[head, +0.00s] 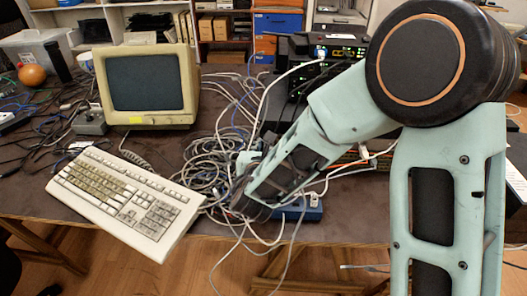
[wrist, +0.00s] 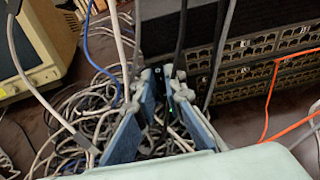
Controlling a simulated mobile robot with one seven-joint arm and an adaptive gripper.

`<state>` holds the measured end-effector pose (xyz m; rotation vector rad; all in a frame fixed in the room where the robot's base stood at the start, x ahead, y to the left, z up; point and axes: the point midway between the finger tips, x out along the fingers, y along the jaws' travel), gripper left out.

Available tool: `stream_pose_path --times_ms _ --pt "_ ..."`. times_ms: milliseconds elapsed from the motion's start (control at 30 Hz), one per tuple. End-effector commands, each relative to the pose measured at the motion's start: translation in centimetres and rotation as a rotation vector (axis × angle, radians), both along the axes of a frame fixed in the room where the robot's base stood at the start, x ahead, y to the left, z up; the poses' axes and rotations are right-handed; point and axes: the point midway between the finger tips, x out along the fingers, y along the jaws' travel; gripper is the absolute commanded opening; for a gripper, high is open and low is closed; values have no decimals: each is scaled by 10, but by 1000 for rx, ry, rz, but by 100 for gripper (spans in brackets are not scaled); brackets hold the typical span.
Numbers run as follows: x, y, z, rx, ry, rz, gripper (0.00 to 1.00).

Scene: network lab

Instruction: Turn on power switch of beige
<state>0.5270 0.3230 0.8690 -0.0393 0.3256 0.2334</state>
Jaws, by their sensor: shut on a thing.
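The beige monitor (head: 188,85) stands at the back left of the table with a dark screen and a small yellow label below it. Its switch is too small to make out. In the wrist view only its lower right corner (wrist: 40,50) shows, at the left edge. My gripper (wrist: 165,80) is shut on a thin dark thing, perhaps a cable, among the tangled cables, to the right of the monitor and apart from it. In the head view my arm reaches down to the cable heap, and the fingertips are not clear there.
A beige keyboard (head: 125,205) lies in front of the monitor. Tangled cables (head: 205,165) cover the table's middle. Network switches (wrist: 245,65) stand right of my gripper, with orange cables (wrist: 270,100) across them. A blue power strip (head: 305,210) lies near the front edge.

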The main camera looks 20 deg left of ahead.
Motion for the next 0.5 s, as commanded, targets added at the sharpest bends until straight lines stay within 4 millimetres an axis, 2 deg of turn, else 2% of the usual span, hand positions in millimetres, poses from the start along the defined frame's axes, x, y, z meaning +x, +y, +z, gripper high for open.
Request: stream_pose_path --times_ms 33,500 --pt "0 1 -6 3 -16 1 0" --pt "-1 0 -10 35 -140 0 0"
